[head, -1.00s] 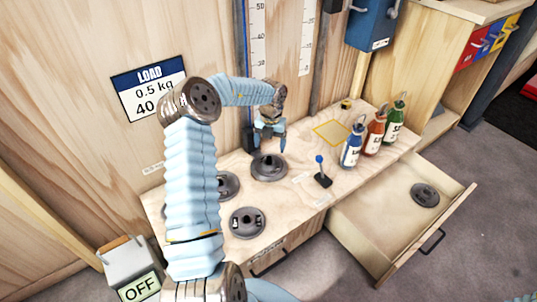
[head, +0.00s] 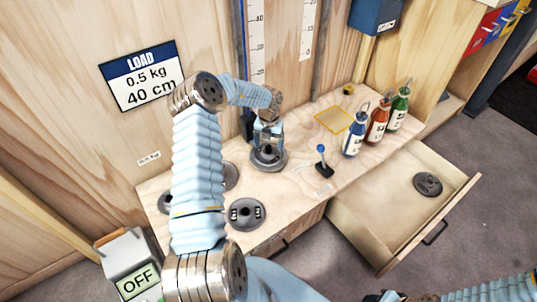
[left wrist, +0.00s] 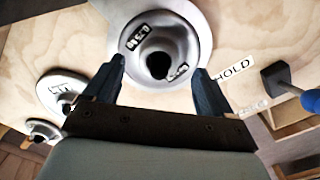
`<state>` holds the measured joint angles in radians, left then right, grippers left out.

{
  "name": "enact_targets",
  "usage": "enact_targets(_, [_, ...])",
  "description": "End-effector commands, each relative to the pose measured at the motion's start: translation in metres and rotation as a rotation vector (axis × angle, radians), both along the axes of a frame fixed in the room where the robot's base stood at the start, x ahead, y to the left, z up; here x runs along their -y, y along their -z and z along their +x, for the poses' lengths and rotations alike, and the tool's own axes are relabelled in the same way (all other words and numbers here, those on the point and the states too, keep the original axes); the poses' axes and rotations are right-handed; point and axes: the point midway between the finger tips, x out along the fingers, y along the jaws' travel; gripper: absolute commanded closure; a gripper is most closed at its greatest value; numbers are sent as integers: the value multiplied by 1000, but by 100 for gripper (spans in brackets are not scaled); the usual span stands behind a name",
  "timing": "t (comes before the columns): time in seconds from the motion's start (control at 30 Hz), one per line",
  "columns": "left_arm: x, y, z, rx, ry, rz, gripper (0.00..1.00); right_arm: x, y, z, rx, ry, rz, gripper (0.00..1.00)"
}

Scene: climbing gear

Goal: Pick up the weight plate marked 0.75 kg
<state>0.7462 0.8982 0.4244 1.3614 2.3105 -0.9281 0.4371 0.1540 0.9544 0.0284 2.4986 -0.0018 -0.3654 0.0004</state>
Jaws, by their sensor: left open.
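A grey weight plate (head: 268,160) with a raised hub lies on the bench under my left gripper (head: 268,138). Another plate (head: 246,214) lies at the bench front, and one (head: 231,176) is partly behind my left arm. A further plate (head: 165,203) shows at the left, and one (head: 427,184) lies in the drawer.
A small blue-knobbed lever (head: 322,162) stands right of the gripped-over plate. Blue (head: 354,138), red (head: 377,125) and green (head: 398,112) bottles stand at the bench's right. An open drawer (head: 370,215) juts out at front right. A yellow-outlined square (head: 334,120) is empty.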

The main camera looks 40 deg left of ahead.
Motion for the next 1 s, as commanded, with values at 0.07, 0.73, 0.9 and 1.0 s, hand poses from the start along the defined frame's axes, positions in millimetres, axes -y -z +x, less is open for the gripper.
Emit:
enact_targets(0.07, [0,16,-2,-3,1,-1,16,0,1,0,0,0,0,57])
enact_targets(0.73, [0,31,-1,0,1,1,68,0,1,0,0,0,0,57])
enact_targets(0.9, [0,31,-1,0,1,1,94,0,1,0,0,0,0,57])
enact_targets(1.0, [0,31,-1,0,1,0,100,0,1,0,0,0,0,57])
